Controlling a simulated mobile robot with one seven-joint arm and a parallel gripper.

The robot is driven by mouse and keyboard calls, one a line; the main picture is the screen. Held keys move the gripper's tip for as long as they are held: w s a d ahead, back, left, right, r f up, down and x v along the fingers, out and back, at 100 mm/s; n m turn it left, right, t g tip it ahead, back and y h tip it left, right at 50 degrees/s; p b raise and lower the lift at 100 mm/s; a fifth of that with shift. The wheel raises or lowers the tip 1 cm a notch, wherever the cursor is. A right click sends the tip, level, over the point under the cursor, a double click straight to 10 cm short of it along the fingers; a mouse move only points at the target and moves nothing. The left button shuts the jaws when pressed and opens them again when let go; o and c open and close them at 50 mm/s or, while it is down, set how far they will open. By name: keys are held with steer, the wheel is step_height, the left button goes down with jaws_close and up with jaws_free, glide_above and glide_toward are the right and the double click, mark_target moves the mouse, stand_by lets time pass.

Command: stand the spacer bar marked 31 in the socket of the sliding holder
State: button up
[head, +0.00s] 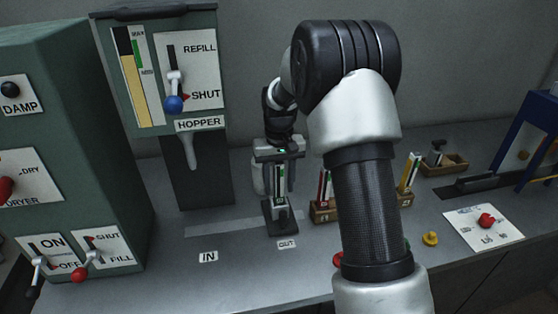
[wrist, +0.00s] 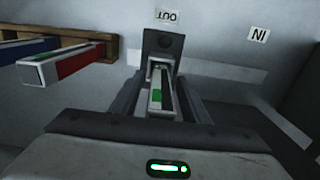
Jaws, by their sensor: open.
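A pale bar with a green mark (head: 280,181) stands upright in the dark sliding holder (head: 281,226), by the OUT label. In the wrist view the bar (wrist: 162,99) is seen nearly end-on, its foot in the socket of the holder (wrist: 164,42). No number on it is readable. My gripper (head: 280,184) points down over it. In the wrist view my gripper (wrist: 162,92) is open, one finger on each side of the bar, with gaps visible on both sides.
A wooden rack (head: 323,215) with bars stands right of the holder; its red bar (wrist: 80,62) shows in the wrist view. Another rack (head: 406,200) stands behind my forearm. The hopper (head: 170,70) rises at the back left. The counter near the IN label (head: 208,257) is clear.

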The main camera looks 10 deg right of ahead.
step_height(320, 180, up, 16)
steer(key=shift+r+p, duration=0.15)
steer(key=shift+p, duration=0.4)
steer(key=s+r+t+p, duration=0.3)
steer(key=s+r, duration=0.8)
steer(key=s, duration=0.3)
steer(key=s+f+t+p, duration=0.1)
steer(key=s+t+p, duration=0.1)
steer(key=s, duration=1.4)
steer(key=shift+t, duration=0.3)
